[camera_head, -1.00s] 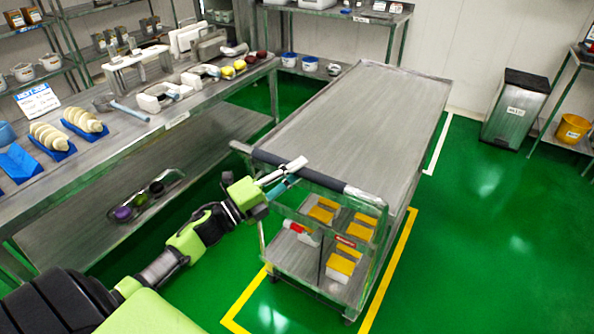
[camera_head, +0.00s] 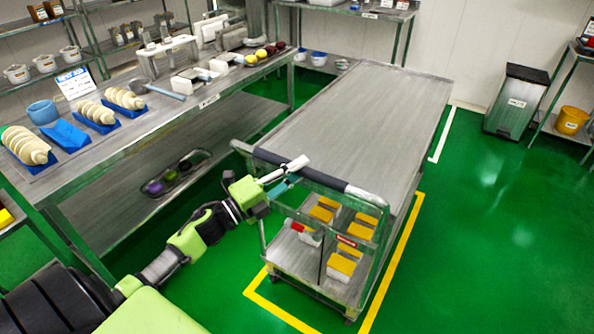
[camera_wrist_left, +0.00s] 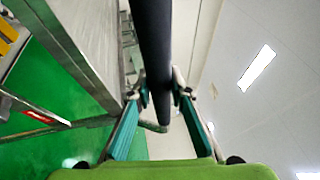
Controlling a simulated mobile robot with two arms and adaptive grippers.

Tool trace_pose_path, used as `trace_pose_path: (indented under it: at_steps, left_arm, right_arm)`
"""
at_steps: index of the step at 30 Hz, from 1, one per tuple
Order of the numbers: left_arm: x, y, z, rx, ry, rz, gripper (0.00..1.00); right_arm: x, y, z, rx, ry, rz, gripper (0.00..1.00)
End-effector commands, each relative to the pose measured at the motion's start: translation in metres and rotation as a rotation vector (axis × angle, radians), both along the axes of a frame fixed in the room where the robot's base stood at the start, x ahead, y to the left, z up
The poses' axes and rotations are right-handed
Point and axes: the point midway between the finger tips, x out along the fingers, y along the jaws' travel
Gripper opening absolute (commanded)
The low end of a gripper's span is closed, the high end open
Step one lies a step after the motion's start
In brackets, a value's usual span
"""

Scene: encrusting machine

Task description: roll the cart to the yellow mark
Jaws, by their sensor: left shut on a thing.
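The grey metal cart (camera_head: 350,120) stands in the middle of the head view, with a flat empty top and a dark push bar (camera_head: 325,180) at its near end. My left gripper (camera_head: 296,166) is shut on this bar. In the left wrist view the dark bar (camera_wrist_left: 153,50) passes between the fingers (camera_wrist_left: 160,98). The yellow mark (camera_head: 388,280) is an outline on the green floor; its lines show left of, in front of and right of the cart's near end. The cart hides the rest. My right gripper is not in view.
A long metal table (camera_head: 190,108) with food and tools runs along the cart's left. A white floor line (camera_head: 441,137) lies by the cart's far right. A grey bin (camera_head: 516,103) and a yellow bucket (camera_head: 571,121) stand far right. Floor to the right is clear.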

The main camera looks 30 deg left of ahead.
Motion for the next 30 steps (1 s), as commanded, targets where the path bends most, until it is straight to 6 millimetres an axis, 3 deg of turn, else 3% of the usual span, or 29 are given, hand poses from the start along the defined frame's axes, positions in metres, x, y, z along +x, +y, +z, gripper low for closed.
trace_pose_path:
  at_steps: [9,10,12,23,30]
  left_arm:
    - [0.0,0.001,0.001,-0.001,-0.002,0.002,0.0]
    - [0.0,0.001,0.001,-0.001,-0.001,0.002,0.24]
    - [0.0,0.001,0.001,-0.001,-0.001,0.002,0.36]
    - [-0.002,0.001,0.0,0.0,0.0,0.0,0.36]
    - [-0.03,0.013,-0.007,-0.001,0.004,0.001,0.36]
  right_arm:
    - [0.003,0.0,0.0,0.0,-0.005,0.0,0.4]
    - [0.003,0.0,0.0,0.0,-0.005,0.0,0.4]
    - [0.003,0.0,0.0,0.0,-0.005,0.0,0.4]
    - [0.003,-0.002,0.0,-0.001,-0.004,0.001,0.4]
    - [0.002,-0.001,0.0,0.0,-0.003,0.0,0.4]
